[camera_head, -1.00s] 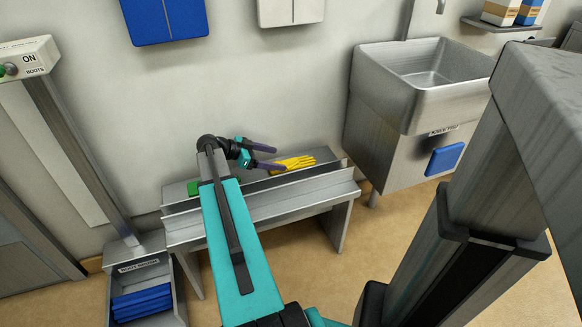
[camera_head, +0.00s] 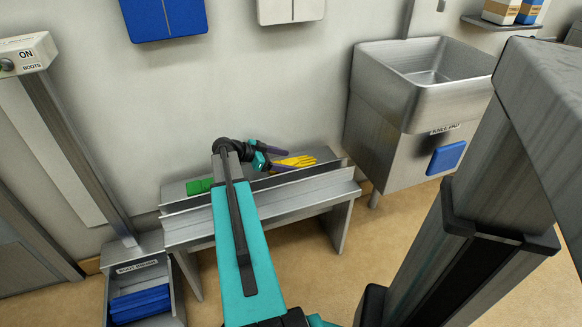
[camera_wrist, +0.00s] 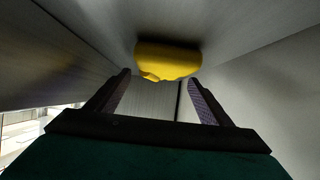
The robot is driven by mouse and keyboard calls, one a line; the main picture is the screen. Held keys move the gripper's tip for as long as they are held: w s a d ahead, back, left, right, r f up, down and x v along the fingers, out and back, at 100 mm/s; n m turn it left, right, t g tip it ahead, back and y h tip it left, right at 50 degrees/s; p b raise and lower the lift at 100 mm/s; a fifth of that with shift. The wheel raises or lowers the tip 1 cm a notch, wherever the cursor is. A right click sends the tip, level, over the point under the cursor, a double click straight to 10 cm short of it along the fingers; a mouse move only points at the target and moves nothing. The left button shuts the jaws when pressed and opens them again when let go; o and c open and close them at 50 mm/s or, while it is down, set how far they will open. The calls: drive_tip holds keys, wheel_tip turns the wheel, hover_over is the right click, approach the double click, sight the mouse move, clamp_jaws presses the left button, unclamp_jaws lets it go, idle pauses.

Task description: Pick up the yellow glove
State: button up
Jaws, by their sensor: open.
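The yellow glove (camera_head: 294,163) lies in the metal trough (camera_head: 280,195) along the wall, toward its right end. My gripper (camera_head: 286,160) is low over the trough, its fingers pointing right at the glove. In the wrist view the glove (camera_wrist: 168,60) sits ahead of the fingertips, roughly centred between them. The two fingers of my gripper (camera_wrist: 158,84) are spread apart with nothing between them. Part of the glove is hidden behind the fingers in the head view. Whether the fingers overlap its near end I cannot tell.
A green item (camera_head: 199,186) lies at the trough's left end. The trough's front ledge and the wall border the gripper closely. A metal sink (camera_head: 415,85) stands to the right. A boot washer (camera_head: 140,290) with blue brushes stands at lower left.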

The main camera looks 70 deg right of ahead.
sight(288, 163)
drive_tip(key=shift+s+d+f, duration=0.25)
drive_tip(key=shift+s+d, duration=0.05)
drive_tip(key=shift+s, duration=0.05)
idle(0.3)
drive_tip(key=c, duration=1.1)
drive_tip(key=shift+r, duration=0.1)
drive_tip(key=shift+r+p, duration=1.2)
drive_tip(key=shift+r, duration=3.75)
